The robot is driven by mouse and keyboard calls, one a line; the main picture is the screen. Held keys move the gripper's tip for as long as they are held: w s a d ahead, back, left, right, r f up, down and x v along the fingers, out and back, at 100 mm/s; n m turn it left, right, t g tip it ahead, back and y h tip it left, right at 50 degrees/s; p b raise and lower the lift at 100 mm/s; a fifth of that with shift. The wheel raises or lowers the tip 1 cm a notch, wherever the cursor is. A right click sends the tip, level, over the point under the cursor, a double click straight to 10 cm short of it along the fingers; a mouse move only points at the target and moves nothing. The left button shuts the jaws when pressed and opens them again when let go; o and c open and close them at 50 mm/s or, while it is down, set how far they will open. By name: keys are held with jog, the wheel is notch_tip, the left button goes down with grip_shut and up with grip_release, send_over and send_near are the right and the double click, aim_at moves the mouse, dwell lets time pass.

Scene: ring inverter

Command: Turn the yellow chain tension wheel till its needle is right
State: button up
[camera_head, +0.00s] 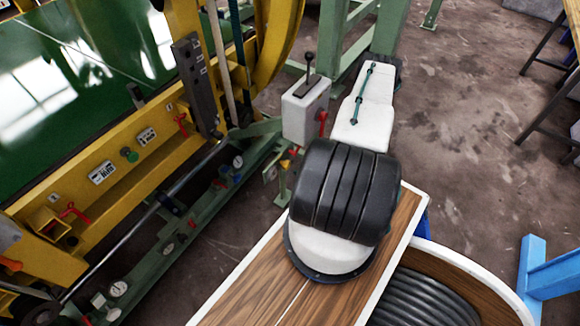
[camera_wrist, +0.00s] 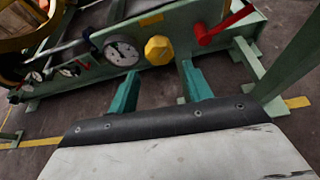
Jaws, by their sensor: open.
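The yellow chain tension wheel (camera_wrist: 158,49) is a small faceted knob on the face of a green beam in the wrist view. A round white dial (camera_wrist: 121,51) sits just left of it; its needle is too small to read surely. My gripper (camera_wrist: 159,70) has two teal fingers spread apart with nothing between them. The wheel appears in the gap just beyond the fingertips, and I see no contact.
A red lever (camera_wrist: 222,24) is right of the wheel, and a green post rises at the right edge. In the head view, a grey lever box (camera_head: 305,108) stands beside my arm, and the yellow machine frame (camera_head: 100,175) is at left. Open floor (camera_head: 470,110) lies right.

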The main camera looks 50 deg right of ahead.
aim_at(289, 166)
jog(key=x, duration=0.7)
jog(key=shift+w+f, duration=0.1)
jog(key=shift+w, duration=0.05)
jog(key=c, duration=0.7)
